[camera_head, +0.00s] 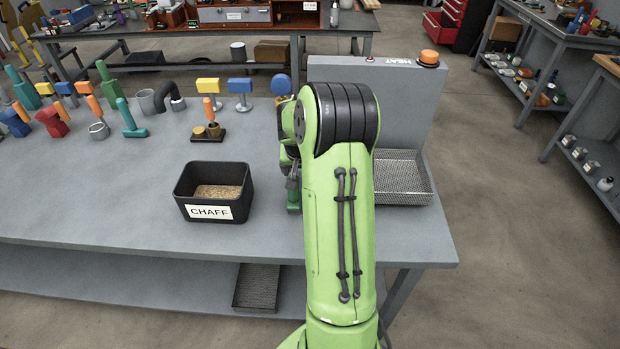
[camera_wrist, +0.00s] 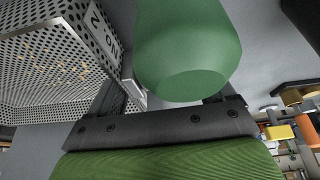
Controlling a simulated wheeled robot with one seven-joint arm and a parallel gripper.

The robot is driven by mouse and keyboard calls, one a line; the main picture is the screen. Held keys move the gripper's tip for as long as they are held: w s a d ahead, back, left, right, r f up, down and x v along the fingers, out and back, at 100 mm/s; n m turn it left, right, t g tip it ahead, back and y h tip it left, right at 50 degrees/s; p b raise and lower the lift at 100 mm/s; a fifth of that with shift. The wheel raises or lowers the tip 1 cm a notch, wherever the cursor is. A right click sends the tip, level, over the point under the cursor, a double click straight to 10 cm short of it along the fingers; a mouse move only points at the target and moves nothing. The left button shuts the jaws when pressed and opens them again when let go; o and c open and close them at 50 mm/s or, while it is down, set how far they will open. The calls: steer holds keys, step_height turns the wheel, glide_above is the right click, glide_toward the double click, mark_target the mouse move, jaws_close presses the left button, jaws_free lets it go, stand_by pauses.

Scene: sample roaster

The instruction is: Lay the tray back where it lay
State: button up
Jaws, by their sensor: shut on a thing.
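A perforated metal tray (camera_head: 405,178) shows at the right end of the bench, in front of the grey HEAT unit. My arm covers its left part. In the wrist view the tray (camera_wrist: 50,75) fills the upper left, with a partly readable label on its side. My gripper (camera_head: 292,187) is left of the tray, partly hidden by my arm. It is shut on a green handle (camera_head: 293,202), seen between the fingers in the wrist view (camera_wrist: 190,50). The join between handle and tray is mostly hidden. I cannot tell whether the tray touches the bench.
A black CHAFF bin (camera_head: 213,192) stands left of my gripper. A small dark stand with brass cups (camera_head: 208,132) is behind it. Several coloured tools (camera_head: 110,90) stand at the back left. The bench's front left is clear.

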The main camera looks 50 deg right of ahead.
step_height(320, 180, down, 3)
steer(key=shift+r, duration=0.3)
